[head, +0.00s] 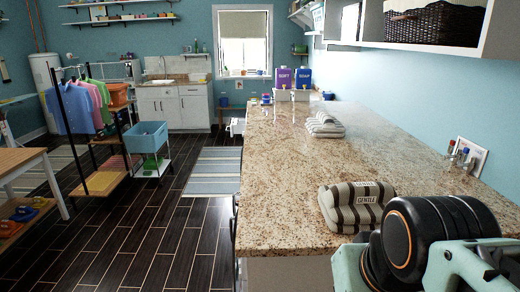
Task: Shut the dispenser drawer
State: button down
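A small white part (236,127) sticks out from the left side of the long counter near its far end. It looks like an open drawer, but it is too small and far to be sure it is the dispenser drawer. The machine front below the counter is hidden by the counter's edge. My arm fills the bottom right corner, in front of the near counter end. My gripper's fingers do not show.
The granite counter (285,185) runs along the right, bearing striped bundles (358,204) and a purple (284,78) and a blue dispenser box (303,78). Dark floor (150,225) lies clear left of it. A clothes rack (75,105) and blue-basket cart (147,138) stand farther left.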

aim_at(237, 126)
jog(key=j+z, duration=0.1)
jog(key=j, duration=1.5)
jog(key=i+j, duration=0.1)
jog(key=j, duration=0.3)
jog(key=i+j+z, duration=0.1)
jog(key=j, duration=0.3)
jog(key=i+j, duration=0.2)
jog(key=j, duration=0.2)
jog(key=i+j, duration=0.2)
jog(key=j, duration=0.15)
jog(key=i+j+z, duration=0.15)
jog(key=i+j, duration=0.5)
jog(key=i, duration=0.45)
jog(key=i+j, duration=0.15)
jog(key=i, duration=0.25)
jog(key=i+j+z, duration=0.15)
jog(key=i, duration=0.4)
jog(key=i+j+z, duration=0.2)
jog(key=i+j, duration=0.15)
jog(key=i, duration=0.2)
jog(key=i+j+z, duration=0.15)
jog(key=i+j, duration=0.2)
jog(key=i, duration=0.2)
